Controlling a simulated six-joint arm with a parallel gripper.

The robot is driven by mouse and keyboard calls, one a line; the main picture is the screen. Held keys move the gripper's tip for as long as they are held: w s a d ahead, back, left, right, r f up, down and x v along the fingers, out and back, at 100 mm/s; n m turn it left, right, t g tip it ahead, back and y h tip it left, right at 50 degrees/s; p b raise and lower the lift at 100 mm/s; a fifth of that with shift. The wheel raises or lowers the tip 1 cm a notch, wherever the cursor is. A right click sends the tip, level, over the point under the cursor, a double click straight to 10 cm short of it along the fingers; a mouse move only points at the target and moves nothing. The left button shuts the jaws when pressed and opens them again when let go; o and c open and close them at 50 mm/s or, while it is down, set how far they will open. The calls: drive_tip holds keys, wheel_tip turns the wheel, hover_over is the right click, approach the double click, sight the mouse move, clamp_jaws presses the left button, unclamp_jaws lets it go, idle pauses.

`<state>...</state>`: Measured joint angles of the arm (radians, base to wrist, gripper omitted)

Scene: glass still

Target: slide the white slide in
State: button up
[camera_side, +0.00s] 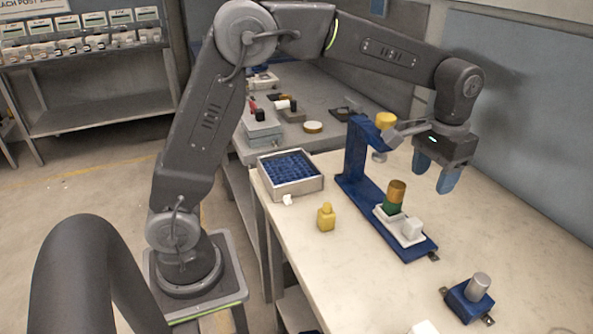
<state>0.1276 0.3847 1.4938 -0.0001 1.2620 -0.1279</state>
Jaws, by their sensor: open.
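The white slide (387,220) lies on the blue base (418,251) of a blue press stand (355,150). It has a white block-shaped handle (412,228) at its near end. A cylinder, brown above and green below (396,193), stands upright on the slide, behind the handle. The stand's arm, with a yellow knob (386,121) on top, reaches out above and behind the cylinder. My gripper (434,172) has blue fingertips pointing down. It is open and empty, above and to the right of the cylinder, apart from the slide.
A grey-white tray with a blue grid (291,168) sits at the table's left edge, with a small white piece (287,200) before it. A yellow bottle-like piece (326,217) stands left of the base. A blue block with a grey cylinder (470,298) is at the front right. The table between is clear.

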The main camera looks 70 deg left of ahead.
drive_tip(key=s+a+r+t, duration=0.35)
drive_tip(key=s+r, duration=0.25)
drive_tip(key=s, duration=0.6)
drive_tip(key=s+a+f+t, duration=0.2)
drive_tip(key=s+f, duration=0.1)
drive_tip(key=s, duration=0.9)
drive_tip(key=shift+s+a, duration=0.15)
drive_tip(key=shift+s, duration=0.15)
drive_tip(key=shift+f, duration=0.1)
idle(0.7)
drive_tip(key=g, duration=0.6)
hover_over(415, 221)
wheel_tip(415, 221, down, 3)
drive_tip(key=shift+t, duration=0.25)
wheel_tip(415, 221, down, 14)
drive_tip(key=shift+r, duration=0.15)
